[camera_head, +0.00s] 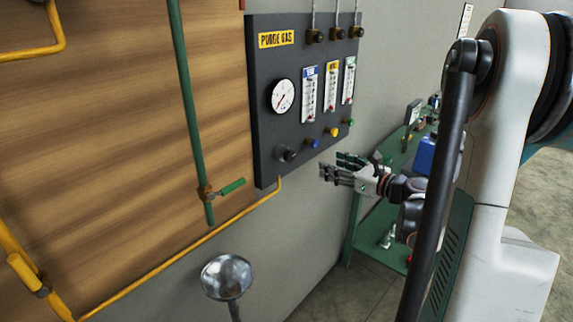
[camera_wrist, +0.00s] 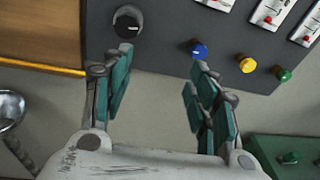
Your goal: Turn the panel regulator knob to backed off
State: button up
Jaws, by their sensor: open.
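The black regulator knob (camera_head: 289,155) sits at the lower left of the dark purge gas panel (camera_head: 264,100), below a round white gauge (camera_head: 283,96). In the wrist view the knob (camera_wrist: 128,21) shows at the top, with a small white mark on its face, just beyond the left finger's tip. My gripper (camera_head: 333,169) is open and empty, to the right of the knob and below the panel's lower edge in the head view.
Blue (camera_wrist: 200,50), yellow (camera_wrist: 247,64) and green (camera_wrist: 283,74) knobs line the panel right of the regulator knob. A green pipe with a valve handle (camera_head: 232,186) and a yellow pipe (camera_head: 180,255) run at the left. A metal bowl (camera_head: 227,276) stands below. A green bench (camera_head: 398,150) is at right.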

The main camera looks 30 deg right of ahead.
aim_at(292, 156)
jog(key=s+a+y, duration=0.1)
jog(key=a+y, duration=0.1)
jog(key=a, duration=0.2)
jog(key=shift+t, duration=0.3)
jog(key=b+x, duration=0.1)
jog(key=x, duration=0.3)
jog(key=b+x, duration=0.1)
jog(key=x, duration=0.3)
jog(key=b+x, duration=0.1)
jog(key=x, duration=0.4)
jog(key=shift+s+a+r, duration=0.1)
jog(key=shift+a+r, duration=0.05)
jog(key=shift+a, duration=0.15)
jog(key=c, duration=1.1)
